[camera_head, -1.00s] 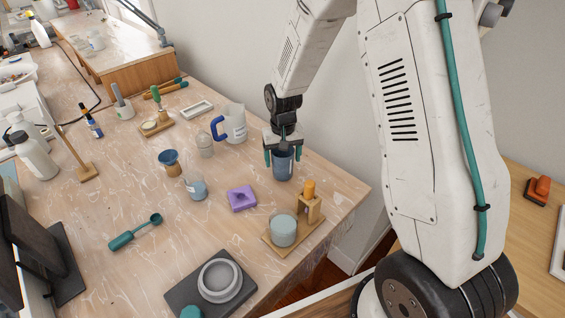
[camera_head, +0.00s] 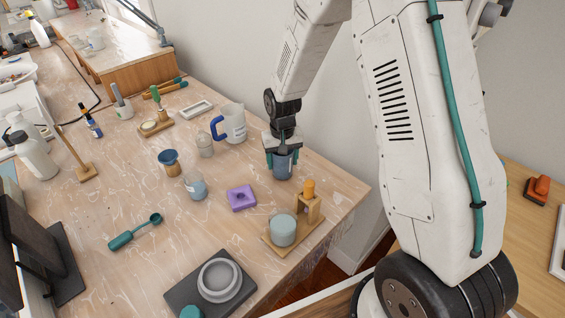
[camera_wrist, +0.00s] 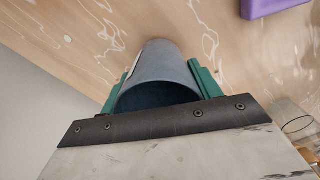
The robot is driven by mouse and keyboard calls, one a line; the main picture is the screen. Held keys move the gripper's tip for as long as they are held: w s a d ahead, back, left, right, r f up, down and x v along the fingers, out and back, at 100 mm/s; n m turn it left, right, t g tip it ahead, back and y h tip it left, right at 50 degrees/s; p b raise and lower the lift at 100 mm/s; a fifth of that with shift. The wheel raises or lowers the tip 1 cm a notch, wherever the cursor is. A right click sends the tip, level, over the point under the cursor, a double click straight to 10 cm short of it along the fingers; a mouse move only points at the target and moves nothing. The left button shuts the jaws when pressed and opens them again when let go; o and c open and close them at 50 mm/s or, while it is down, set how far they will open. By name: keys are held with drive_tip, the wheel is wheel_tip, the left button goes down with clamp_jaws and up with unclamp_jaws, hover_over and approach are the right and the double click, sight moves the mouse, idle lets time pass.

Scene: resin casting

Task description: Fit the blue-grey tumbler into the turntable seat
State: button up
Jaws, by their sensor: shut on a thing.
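The blue-grey tumbler (camera_head: 283,167) stands upright at the back right of the bench, and its open mouth shows in the wrist view (camera_wrist: 158,75). My gripper (camera_head: 283,158) is shut on it, with a green finger on each side of its wall. The tumbler's base is at or very near the bench top; I cannot tell whether it touches. The turntable seat (camera_head: 220,279) is a pale grey ring on a dark square base at the front of the bench. The seat is empty.
A wooden stand (camera_head: 308,212) with an orange knob and a pale cup (camera_head: 282,229) lies between tumbler and turntable. A purple block (camera_head: 241,197), a clear beaker (camera_head: 195,187) and a blue-handled jug (camera_head: 232,124) are nearby. A teal scoop (camera_head: 135,233) lies front left.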

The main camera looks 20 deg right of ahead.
wheel_tip(320, 180, up, 4)
drive_tip(key=shift+r, duration=0.2)
idle(0.3)
